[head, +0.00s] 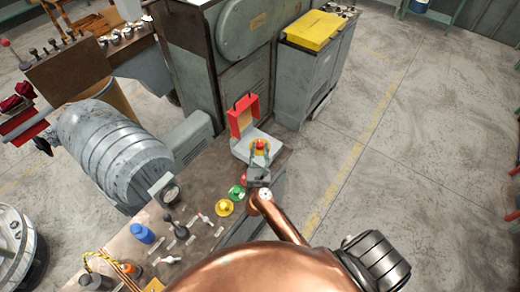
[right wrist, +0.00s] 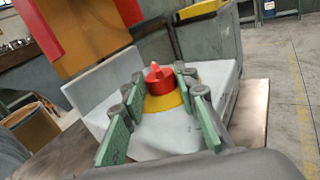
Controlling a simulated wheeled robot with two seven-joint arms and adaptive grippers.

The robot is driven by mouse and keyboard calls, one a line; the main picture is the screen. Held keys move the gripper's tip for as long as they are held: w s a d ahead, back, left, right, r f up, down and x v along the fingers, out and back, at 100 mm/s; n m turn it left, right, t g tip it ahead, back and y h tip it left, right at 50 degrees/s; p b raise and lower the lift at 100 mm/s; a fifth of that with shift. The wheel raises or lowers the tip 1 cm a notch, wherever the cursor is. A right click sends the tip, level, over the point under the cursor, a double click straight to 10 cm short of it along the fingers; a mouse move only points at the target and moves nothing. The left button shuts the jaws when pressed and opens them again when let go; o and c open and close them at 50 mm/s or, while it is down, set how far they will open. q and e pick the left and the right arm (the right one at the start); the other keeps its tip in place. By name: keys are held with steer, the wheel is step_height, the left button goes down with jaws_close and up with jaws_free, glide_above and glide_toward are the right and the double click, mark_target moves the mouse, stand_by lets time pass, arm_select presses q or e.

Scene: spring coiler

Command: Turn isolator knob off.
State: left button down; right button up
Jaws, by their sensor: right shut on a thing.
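The isolator knob (head: 260,144) is red on a yellow round base, set on a light grey box (head: 240,150) with a raised red and yellow panel (head: 243,117) behind it. My right gripper (head: 259,160) reaches it from the near side. In the right wrist view the knob (right wrist: 158,82) stands upright between the green-padded fingers of my right gripper (right wrist: 160,100), which is shut on it. The pads partly flank the yellow base; exact contact is hard to see. My left gripper is not in view.
On the bench near my right arm are a green button (head: 237,193), a yellow button (head: 224,208), a black lever (head: 174,226) and a blue knob (head: 142,233). A large grey machine (head: 225,60) stands behind. The floor at right is open.

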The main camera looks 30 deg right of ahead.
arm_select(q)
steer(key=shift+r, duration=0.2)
